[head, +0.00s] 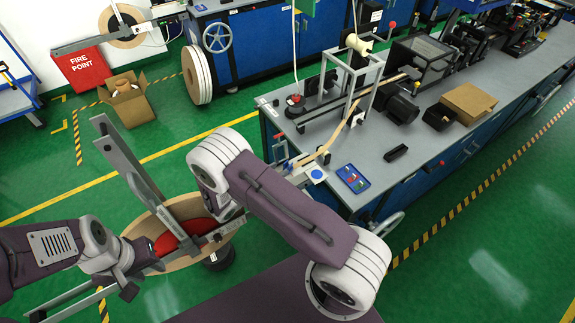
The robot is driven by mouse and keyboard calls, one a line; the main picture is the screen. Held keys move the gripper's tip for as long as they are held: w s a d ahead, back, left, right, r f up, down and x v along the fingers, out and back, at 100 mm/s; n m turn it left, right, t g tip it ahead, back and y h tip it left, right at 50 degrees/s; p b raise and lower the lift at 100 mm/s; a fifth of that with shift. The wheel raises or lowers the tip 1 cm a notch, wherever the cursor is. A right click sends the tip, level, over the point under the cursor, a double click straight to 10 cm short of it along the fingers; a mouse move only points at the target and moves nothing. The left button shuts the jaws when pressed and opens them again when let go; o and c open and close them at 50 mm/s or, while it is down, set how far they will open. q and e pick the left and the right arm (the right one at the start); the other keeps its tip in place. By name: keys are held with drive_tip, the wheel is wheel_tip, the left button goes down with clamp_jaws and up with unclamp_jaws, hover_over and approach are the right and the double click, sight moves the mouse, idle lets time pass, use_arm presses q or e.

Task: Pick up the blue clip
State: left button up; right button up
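A small blue tray (364,187) lies near the front left corner of the grey bench. It holds several small coloured pieces, some red and some green. I cannot make out a blue clip for certain among them at this size. My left gripper (137,279) is at the lower left, by the large reel and well away from the tray. Its fingers are too small and cluttered to tell open from shut. My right arm crosses the middle, with its elbow above the reel. Its gripper cannot be made out behind the arm.
A white plate with a blue disc (316,174) sits at the bench edge, left of the tray. A black block (396,153) and a cardboard box (468,102) lie on the bench (425,140). The large reel (150,228) stands on the left. Green floor is clear at right.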

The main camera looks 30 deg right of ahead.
sight(285, 167)
drive_tip(key=x, duration=0.2)
drive_tip(key=p+x, duration=0.1)
drive_tip(key=x, duration=0.1)
drive_tip(key=shift+s+d+r, duration=0.2)
drive_tip(key=shift+s+d, duration=0.1)
drive_tip(key=shift+w+d+f, duration=0.15)
drive_tip(key=shift+w+f, duration=0.1)
drive_tip(key=shift+w, duration=0.1)
drive_tip(key=shift+s+r, duration=0.15)
drive_tip(key=shift+s, duration=0.05)
clamp_jaws()
drive_tip(key=shift+w, duration=0.1)
drive_tip(key=shift+r, duration=0.45)
wheel_tip(285, 167, up, 3)
drive_tip(key=shift+f+b, duration=0.1)
drive_tip(key=shift+b, duration=0.2)
drive_tip(key=s+d+r+b, duration=0.2)
drive_tip(key=s+d+r, duration=0.5)
drive_tip(key=d, duration=0.2)
drive_tip(key=shift+s, duration=0.35)
